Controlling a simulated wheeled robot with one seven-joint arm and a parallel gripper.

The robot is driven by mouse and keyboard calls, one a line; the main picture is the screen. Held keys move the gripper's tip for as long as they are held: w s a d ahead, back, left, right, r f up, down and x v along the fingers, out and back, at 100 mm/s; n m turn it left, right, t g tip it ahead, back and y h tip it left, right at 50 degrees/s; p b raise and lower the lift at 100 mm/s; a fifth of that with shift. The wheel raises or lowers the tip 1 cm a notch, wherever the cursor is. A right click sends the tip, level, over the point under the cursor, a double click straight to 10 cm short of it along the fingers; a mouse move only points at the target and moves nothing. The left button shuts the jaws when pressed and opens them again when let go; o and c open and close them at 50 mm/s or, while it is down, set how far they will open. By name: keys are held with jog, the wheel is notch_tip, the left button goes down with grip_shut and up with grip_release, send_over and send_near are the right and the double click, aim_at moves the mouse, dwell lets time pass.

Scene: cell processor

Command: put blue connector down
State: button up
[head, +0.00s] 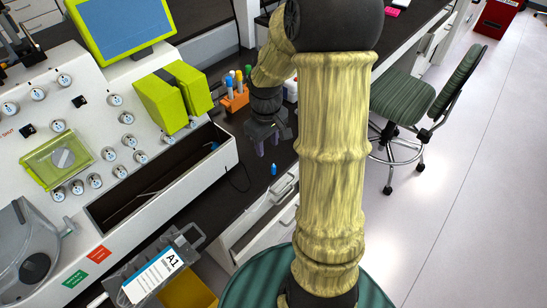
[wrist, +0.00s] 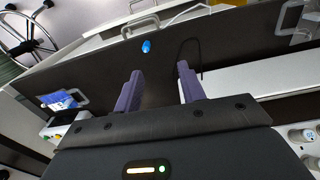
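The blue connector (head: 273,169) is a small blue piece on the dark countertop (head: 232,205), near its front edge. It also shows in the wrist view (wrist: 146,46), beyond and between my fingertips. My gripper (head: 267,150) is above the counter, just behind the connector in the head view. In the wrist view my gripper (wrist: 159,72) has its two purple fingers apart with nothing between them. The connector is apart from the fingers. I cannot tell the exact height of the fingers above the counter.
A thin black cable (wrist: 190,43) curves over the counter close to the connector. The white processor (head: 165,180) with its dark open trough stands at left. An orange rack (head: 235,100) with coloured tubes is behind my gripper. A grey-handled tray with an A1 label (head: 153,276) is at lower left.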

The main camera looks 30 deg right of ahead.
aim_at(274, 166)
jog(key=d, duration=0.1)
jog(key=w+d, duration=0.1)
jog(key=d+r, duration=0.1)
jog(key=shift+w+d+r+n+p, duration=0.1)
jog(key=shift+w+d+n+p, duration=0.05)
jog(key=shift+w+n+p, duration=0.2)
notch_tip(274, 166, down, 12)
jog(key=shift+f, duration=0.1)
dwell(0.3)
jog(key=shift+w+f, duration=0.15)
jog(key=shift+f, duration=1.15)
jog(key=shift+w+f, duration=0.15)
jog(key=shift+f, duration=1.15)
